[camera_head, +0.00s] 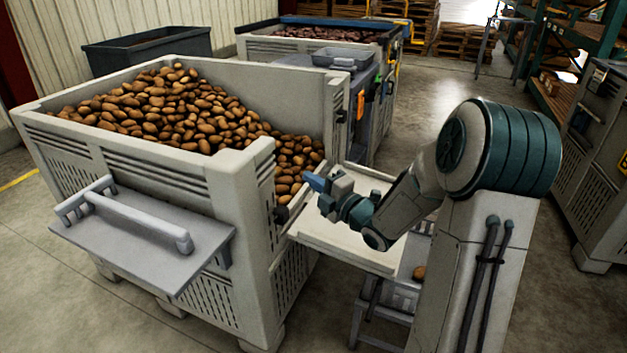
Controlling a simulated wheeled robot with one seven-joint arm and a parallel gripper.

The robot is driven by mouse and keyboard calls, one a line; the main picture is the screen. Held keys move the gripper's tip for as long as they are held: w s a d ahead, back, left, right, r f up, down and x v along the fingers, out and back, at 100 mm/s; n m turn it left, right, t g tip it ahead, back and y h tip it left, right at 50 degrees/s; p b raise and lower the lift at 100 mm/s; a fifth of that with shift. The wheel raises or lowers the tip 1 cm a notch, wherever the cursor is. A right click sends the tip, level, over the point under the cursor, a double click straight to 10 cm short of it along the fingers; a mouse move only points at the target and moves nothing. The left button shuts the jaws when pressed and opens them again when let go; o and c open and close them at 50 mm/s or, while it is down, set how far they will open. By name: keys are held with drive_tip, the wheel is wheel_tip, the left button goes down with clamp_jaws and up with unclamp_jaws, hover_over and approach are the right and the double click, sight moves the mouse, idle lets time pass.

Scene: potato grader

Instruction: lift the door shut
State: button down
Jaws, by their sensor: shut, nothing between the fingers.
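A large pale grey crate (125,165) full of brown potatoes (165,110) stands at left. Its right side has an opening where potatoes show down to the lower edge. A pale panel with raised rims, which looks like the door (345,245), hangs folded outward from this opening, roughly level. My gripper (314,183) is shut and empty. In the picture it lies between the opening and the panel, over the panel's inner end. My arm covers part of the panel's right side. I cannot tell whether the gripper touches the panel.
A grey shelf with a bar handle (140,220) juts from the crate's front. A stand (395,300) with a potato on it is below the panel. More crates (605,150) stand at right and behind. Concrete floor (440,95) is clear at the back centre.

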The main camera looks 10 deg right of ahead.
idle(0.9)
drive_tip(key=c, duration=1.4)
unclamp_jaws()
drive_tip(key=shift+o, duration=0.2)
drive_tip(key=v, duration=1.3)
drive_tip(key=shift+s+d, duration=0.25)
drive_tip(key=shift+s, duration=0.1)
